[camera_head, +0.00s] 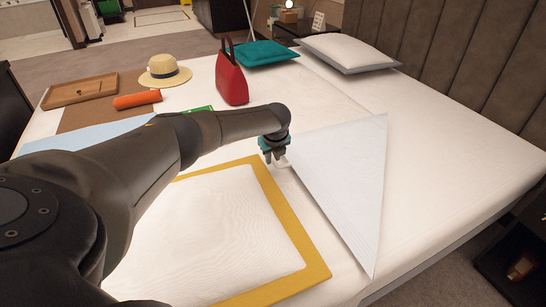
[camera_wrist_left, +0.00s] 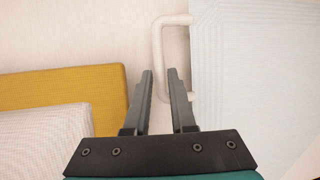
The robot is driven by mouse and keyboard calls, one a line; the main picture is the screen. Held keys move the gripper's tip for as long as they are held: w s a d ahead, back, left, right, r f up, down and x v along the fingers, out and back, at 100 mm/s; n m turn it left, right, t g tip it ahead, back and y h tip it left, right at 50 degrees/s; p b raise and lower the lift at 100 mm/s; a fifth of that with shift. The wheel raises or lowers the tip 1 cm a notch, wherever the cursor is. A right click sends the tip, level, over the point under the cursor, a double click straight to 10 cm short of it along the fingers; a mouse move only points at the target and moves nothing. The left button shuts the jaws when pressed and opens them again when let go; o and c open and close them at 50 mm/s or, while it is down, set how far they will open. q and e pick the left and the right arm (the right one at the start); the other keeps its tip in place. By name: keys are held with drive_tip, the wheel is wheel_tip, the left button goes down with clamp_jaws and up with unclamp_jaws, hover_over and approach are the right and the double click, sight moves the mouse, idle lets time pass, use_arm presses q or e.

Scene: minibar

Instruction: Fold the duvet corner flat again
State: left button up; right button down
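The duvet corner (camera_head: 345,175) is a pale blue-white triangular flap lying on the white bed. It also fills the right of the left wrist view (camera_wrist_left: 250,70). A white loop handle (camera_wrist_left: 158,55) sticks out from the flap's left edge. My left gripper (camera_head: 280,160) is low over the bed at that edge. In the left wrist view its two fingers (camera_wrist_left: 161,80) are apart, with the outer bar of the handle showing in the gap between them. Part of the handle is hidden behind the right finger. My right gripper is not in view.
A yellow-bordered white cushion or mat (camera_head: 265,180) lies left of the flap. A red handbag (camera_head: 231,80), straw hat (camera_head: 165,72), orange roll (camera_head: 137,100) and wooden tray (camera_head: 80,90) are farther back. Pillows (camera_head: 348,50) lie near the headboard (camera_head: 470,50). The bed right of the flap is clear.

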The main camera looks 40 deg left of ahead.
use_arm(q)
clamp_jaws()
idle(1.2)
